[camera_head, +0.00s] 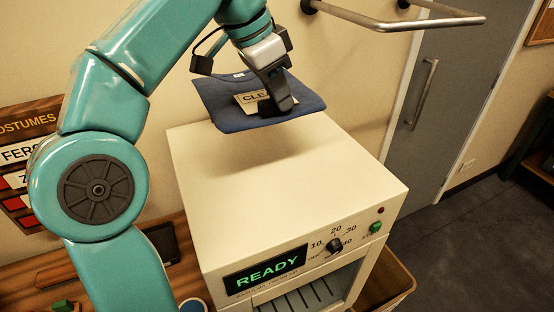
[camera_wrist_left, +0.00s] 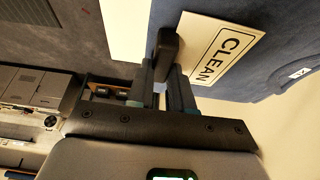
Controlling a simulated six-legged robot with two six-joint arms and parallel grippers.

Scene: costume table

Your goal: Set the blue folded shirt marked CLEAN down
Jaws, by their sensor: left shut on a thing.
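The blue folded shirt (camera_head: 222,101) hangs in the air above the cream machine (camera_head: 285,180), tilted a little, with a shadow on the machine's top below it. A pale tag (camera_head: 250,99) on it reads CLEAN, partly covered by my gripper in the head view. My left gripper (camera_head: 280,103) is shut on the shirt's edge. In the left wrist view the gripper (camera_wrist_left: 165,50) grips beside the tag (camera_wrist_left: 222,50), and blue cloth (camera_wrist_left: 285,40) fills the upper right. My right gripper does not show.
The machine's top is bare. Its front has a READY display (camera_head: 265,269), a dial (camera_head: 334,245) and an open slot below. A metal rail (camera_head: 430,22) juts from the wall above right. A grey door (camera_head: 440,100) is at right. A costume board (camera_head: 25,150) hangs at left.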

